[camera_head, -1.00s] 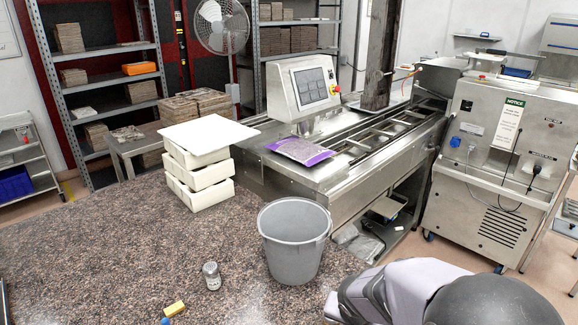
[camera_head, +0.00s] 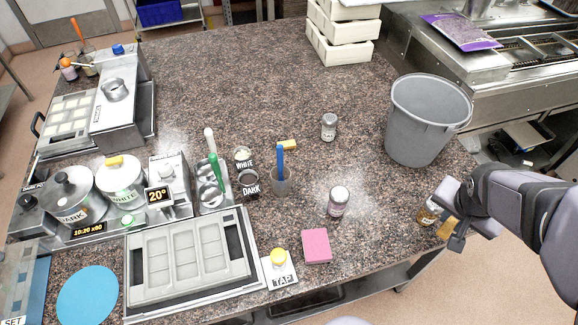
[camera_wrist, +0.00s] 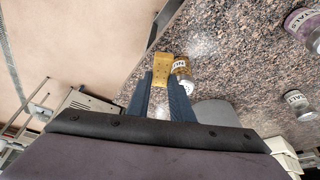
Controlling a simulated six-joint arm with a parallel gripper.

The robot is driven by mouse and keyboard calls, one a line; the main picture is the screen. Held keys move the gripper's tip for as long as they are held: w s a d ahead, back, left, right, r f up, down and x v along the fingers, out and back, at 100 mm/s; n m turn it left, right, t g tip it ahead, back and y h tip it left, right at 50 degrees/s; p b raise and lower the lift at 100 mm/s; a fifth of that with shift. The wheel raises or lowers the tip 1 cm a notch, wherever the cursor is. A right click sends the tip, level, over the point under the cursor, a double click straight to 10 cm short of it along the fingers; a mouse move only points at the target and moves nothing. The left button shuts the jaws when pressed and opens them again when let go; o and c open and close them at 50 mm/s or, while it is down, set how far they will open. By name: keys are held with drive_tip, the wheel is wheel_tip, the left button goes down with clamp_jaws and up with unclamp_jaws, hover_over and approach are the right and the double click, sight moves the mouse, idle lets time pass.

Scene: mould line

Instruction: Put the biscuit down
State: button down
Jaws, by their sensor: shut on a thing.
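The biscuit (camera_wrist: 162,67) is a yellow-brown, dotted rectangle held between the tips of my gripper (camera_wrist: 162,80) in the wrist view. In the head view my gripper (camera_head: 453,229) is at the right edge of the speckled counter, and the biscuit (camera_head: 446,228) shows partly beside it. A small labelled jar (camera_wrist: 182,69) stands close beside the biscuit; it also shows in the head view (camera_head: 427,214). I cannot tell whether the biscuit touches the jar or the counter.
A jar (camera_head: 338,201) stands on white powder, with another jar (camera_head: 329,126) behind it. A grey bucket (camera_head: 428,125) is at the right. A pink block (camera_head: 317,246), a tap button (camera_head: 279,258) and a mould tray (camera_head: 190,259) stand at the front. Bare counter (camera_head: 390,235) lies left of my gripper.

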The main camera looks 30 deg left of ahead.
sight(450, 224)
wheel_tip(450, 224, up, 11)
drive_tip(key=w+a+r+n+y, duration=0.1)
drive_tip(key=w+a+n, duration=0.15)
drive_tip(key=a, duration=0.85)
drive_tip(key=w+a+r+n+y, duration=0.1)
drive_tip(key=w+a+r+n, duration=0.15)
drive_tip(key=a, duration=0.75)
drive_tip(key=s+a+n+y, duration=0.1)
drive_tip(key=s+a+n, duration=0.25)
drive_tip(key=a, duration=0.65)
drive_tip(key=s+a+n+y, duration=0.15)
drive_tip(key=s+a, duration=0.25)
drive_tip(key=a, duration=0.6)
drive_tip(key=s+a+f+n+g, duration=0.15)
drive_tip(key=s+a+n, duration=0.45)
drive_tip(key=s+a, duration=1.4)
drive_tip(key=s+a+f+n+g+y, duration=0.1)
drive_tip(key=s+n, duration=0.2)
drive_tip(key=s, duration=1)
drive_tip(key=s+a+f+n+g, duration=0.1)
drive_tip(key=s+n+g, duration=0.1)
drive_tip(key=s, duration=1.1)
wheel_tip(450, 224, down, 11)
drive_tip(key=shift+a+b, duration=0.2)
drive_tip(key=shift+b, duration=0.15)
